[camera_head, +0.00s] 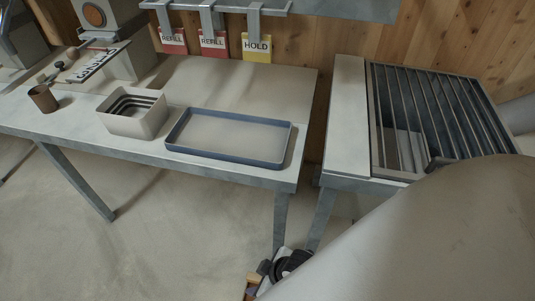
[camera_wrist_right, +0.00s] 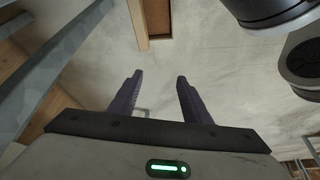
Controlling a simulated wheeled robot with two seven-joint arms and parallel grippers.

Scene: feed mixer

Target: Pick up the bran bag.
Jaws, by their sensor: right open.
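I cannot make out a bran bag in either view. My right gripper (camera_wrist_right: 158,78) shows in the right wrist view with its two dark purple fingers apart and nothing between them. In the head view the right wrist (camera_head: 285,264) is low at the bottom middle, below the front edge of the table. A large pale rounded shape, apparently my right arm, covers the lower right of the head view and hides what lies behind it. My left gripper is not in view.
A long table (camera_head: 225,180) carries a blue-rimmed tray (camera_head: 228,157), a pale bin (camera_head: 133,125) and a brown cup (camera_head: 43,99). Red tags and a yellow HOLD tag (camera_head: 257,47) hang behind. A barred hopper (camera_head: 440,105) stands right. Floor at lower left is clear.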

